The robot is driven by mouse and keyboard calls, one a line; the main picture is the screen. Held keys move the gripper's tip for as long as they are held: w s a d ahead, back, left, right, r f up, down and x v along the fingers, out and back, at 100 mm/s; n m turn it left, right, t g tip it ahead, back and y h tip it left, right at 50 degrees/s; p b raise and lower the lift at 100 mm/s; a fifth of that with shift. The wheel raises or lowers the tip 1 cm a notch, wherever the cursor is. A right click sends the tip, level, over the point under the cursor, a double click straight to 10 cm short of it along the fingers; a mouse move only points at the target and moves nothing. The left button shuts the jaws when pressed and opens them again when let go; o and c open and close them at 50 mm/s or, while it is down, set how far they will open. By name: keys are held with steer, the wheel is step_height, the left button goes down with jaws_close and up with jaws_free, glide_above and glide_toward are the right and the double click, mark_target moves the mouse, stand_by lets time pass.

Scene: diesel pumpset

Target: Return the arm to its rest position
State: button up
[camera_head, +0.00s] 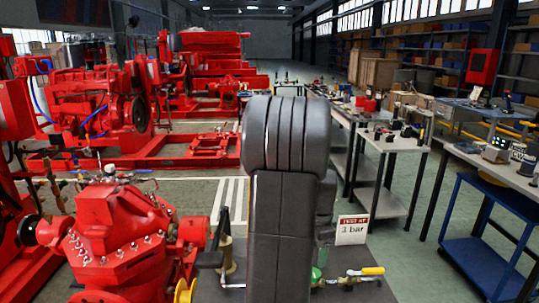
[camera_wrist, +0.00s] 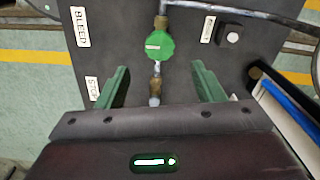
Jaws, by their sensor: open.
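My gripper (camera_wrist: 160,68) is open, with its two green fingers apart and nothing held between them in the wrist view. A round green knob (camera_wrist: 160,45) on a pipe fitting lies just beyond the fingertips, between them in the picture; I cannot tell the distance. The knob sits over a dark panel (camera_wrist: 125,40) with labels reading BLEED and STOP. In the head view my dark arm stands upright in the middle and hides part of the panel and whatever is behind it. The gripper itself is not clearly visible there.
A red pump (camera_head: 115,235) stands close on the left, with large red engines (camera_head: 95,105) behind it. A blue trolley (camera_head: 485,265) and workbenches stand right; the floor between is open.

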step_height(320, 180, down, 8)
steer(key=shift+r, duration=0.1)
stand_by(0.5)
